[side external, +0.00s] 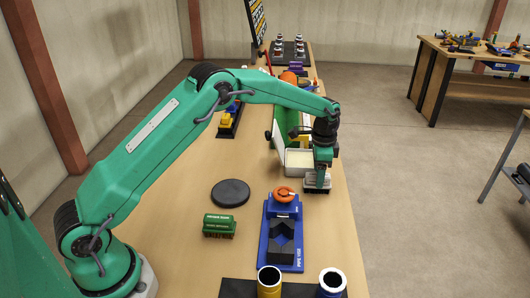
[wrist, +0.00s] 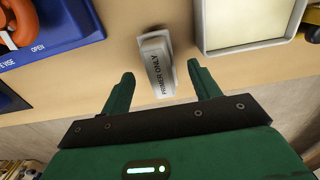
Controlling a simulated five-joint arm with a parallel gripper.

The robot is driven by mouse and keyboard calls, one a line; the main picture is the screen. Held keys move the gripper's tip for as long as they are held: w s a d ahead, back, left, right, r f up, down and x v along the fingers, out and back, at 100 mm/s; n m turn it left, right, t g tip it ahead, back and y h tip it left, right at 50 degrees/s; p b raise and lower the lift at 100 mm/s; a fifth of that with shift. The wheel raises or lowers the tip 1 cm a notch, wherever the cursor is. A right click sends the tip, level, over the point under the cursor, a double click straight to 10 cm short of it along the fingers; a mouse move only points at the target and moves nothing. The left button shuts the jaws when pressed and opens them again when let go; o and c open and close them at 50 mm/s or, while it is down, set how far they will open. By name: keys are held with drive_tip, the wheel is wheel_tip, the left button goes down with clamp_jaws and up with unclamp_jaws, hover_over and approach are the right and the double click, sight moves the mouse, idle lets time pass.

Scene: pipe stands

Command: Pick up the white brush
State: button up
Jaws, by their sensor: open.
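The white brush (wrist: 157,62) shows in the wrist view as a pale block marked "PRIMER ONLY", between the tips of my gripper (wrist: 160,72). The two fingers are spread apart, one on each side of its near end, with gaps visible. Whether the fingertips are level with the brush or above it I cannot tell. In the side view, my gripper (side external: 321,181) points down over the brush (side external: 313,187), which lies near the table's right edge and is partly hidden by the fingers.
A shallow cream-filled tray (side external: 299,160) stands just behind the brush. A blue pipe vise (side external: 285,240) with an orange handle is in front. The table's right edge is close.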

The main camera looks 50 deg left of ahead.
drive_tip(key=shift+f, duration=2)
drive_tip(key=shift+c, duration=0.4)
drive_tip(key=c, duration=1)
